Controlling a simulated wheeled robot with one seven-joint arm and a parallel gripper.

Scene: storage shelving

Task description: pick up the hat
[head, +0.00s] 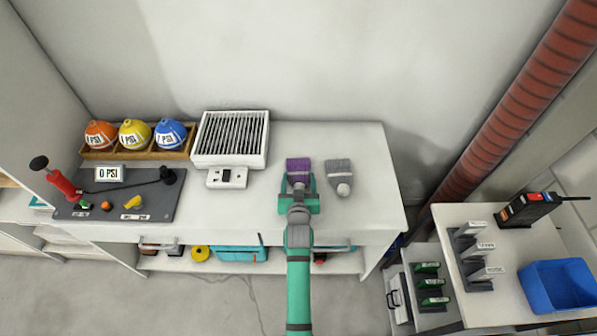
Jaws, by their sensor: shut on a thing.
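A purple knit hat (298,166) is at the right part of the white table, its far end showing beyond my gripper. A grey knit hat (339,168) with a white pompom lies just right of it on the table top. My green gripper (298,182) comes from the front and is shut on the purple hat. The near part of the purple hat is hidden by the gripper. I cannot tell whether the hat touches the table.
A white vented box (231,138) stands left of the hats. Orange, yellow and blue balls (133,134) sit in a wooden rack. A dark board (122,203) holds a red pump (64,184). The table's right end (374,165) is clear. A blue bin (559,286) is on a right-hand unit.

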